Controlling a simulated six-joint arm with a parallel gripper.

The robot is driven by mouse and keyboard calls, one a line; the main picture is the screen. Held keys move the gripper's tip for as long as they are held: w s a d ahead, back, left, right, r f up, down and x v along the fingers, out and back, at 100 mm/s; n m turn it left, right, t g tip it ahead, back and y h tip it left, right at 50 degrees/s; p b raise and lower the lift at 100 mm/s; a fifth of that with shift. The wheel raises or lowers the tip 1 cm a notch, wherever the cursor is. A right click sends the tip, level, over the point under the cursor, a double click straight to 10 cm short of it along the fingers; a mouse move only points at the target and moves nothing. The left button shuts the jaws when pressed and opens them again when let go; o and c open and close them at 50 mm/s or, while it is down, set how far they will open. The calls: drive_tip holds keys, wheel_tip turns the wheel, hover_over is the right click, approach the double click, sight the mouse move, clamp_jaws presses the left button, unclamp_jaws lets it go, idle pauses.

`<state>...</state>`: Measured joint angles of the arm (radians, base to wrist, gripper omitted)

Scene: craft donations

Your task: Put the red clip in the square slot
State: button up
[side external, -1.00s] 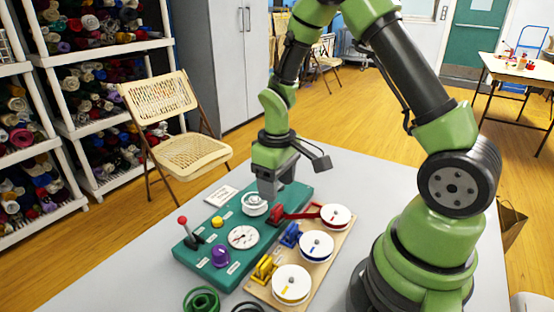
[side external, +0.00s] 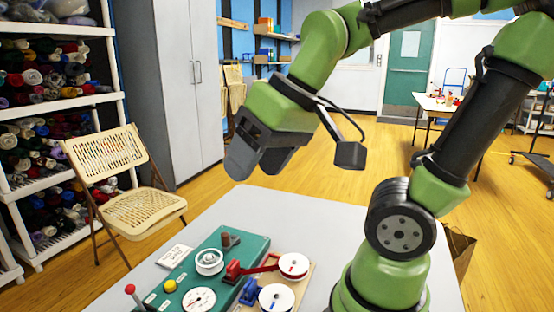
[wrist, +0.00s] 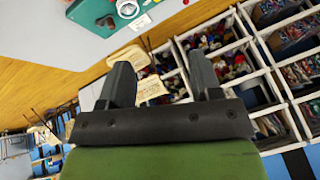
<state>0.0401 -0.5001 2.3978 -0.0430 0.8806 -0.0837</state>
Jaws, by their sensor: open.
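My gripper (side external: 258,160) is raised well above the table, with its jaws open and empty; in the wrist view its two fingers (wrist: 162,78) are spread apart. The red clip (side external: 232,271) is at the right edge of the green panel (side external: 215,256), below and apart from my gripper. A red strap runs from it to a white reel (side external: 293,266) at its right. I cannot make out the square slot or tell whether the clip sits in it. The panel's corner also shows at the top of the wrist view (wrist: 92,18).
The panel bears a brown knob (side external: 230,240), a white ring dial (side external: 209,262), a yellow button (side external: 170,286), a gauge (side external: 198,300) and a red-topped lever (side external: 130,290). A blue clip (side external: 250,292) stands by another reel (side external: 276,299). The grey table (side external: 285,207) behind is bare.

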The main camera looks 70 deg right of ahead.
drive_tip(key=s, duration=0.1)
drive_tip(key=s+a+t, duration=0.1)
drive_tip(key=s+r, duration=0.1)
drive_tip(key=shift+s+a+m+t+y, duration=0.2)
drive_tip(key=shift+m+t+y, duration=0.1)
idle(2.0)
